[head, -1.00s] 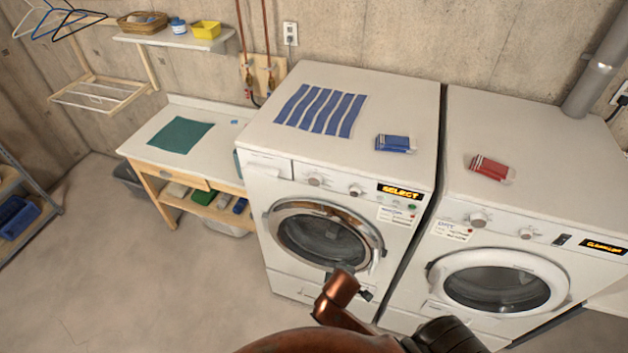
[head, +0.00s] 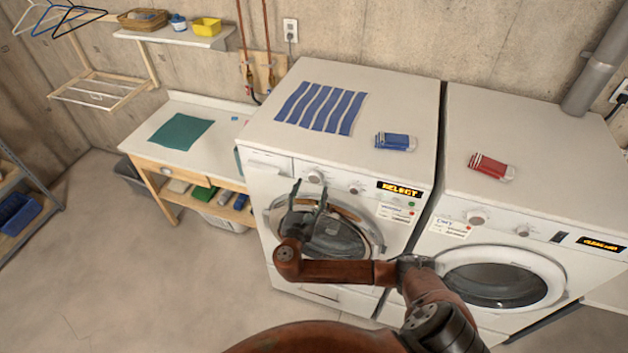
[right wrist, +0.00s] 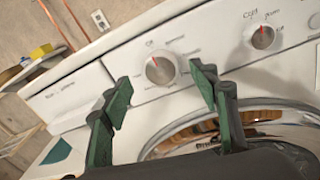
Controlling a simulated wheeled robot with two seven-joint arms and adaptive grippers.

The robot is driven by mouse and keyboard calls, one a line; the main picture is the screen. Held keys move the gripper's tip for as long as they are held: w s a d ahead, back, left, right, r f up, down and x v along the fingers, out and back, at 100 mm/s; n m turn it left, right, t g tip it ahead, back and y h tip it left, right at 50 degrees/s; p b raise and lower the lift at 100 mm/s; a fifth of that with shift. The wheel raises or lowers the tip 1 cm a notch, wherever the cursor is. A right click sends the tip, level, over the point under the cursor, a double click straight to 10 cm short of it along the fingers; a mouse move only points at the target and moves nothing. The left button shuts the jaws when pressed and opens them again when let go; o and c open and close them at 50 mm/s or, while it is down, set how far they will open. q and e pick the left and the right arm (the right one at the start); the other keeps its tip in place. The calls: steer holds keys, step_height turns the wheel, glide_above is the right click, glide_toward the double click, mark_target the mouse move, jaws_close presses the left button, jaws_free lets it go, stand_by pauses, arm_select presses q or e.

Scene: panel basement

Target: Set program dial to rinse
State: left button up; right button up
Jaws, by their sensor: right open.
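The washer (head: 275,167) is the left of two white machines, with a display (head: 400,189) reading "SELECT". Its larger left dial (head: 315,177) is silver with a red mark; this dial shows in the right wrist view (right wrist: 160,71) with faint labels around it, too small to read surely. A smaller dial (head: 354,189) sits to its right and shows in the right wrist view (right wrist: 263,38) with a "Cold" label. My right gripper (head: 309,186) is open and empty, its green fingers pointing at the panel just below the left dial; contact is not visible. My left gripper is not in view.
A dryer (head: 540,160) with its own dials stands close on the right. A blue striped cloth (head: 320,108) and a blue packet (head: 394,142) lie on the washer top. A wooden bench (head: 215,145) stands left. The washer's round door (head: 340,238) is below my gripper.

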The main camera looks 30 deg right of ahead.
mark_target(315, 179)
steer(key=x, duration=0.2)
steer(key=shift+w+d+r+p, duration=0.15)
steer(key=shift+w+d+p, duration=0.1)
steer(key=shift+p, duration=0.1)
steer(key=shift+w+d, duration=0.4)
steer(key=shift+c, duration=0.6)
steer(key=c, duration=1)
steer(key=shift+c, duration=0.2)
steer(key=shift+f, duration=0.2)
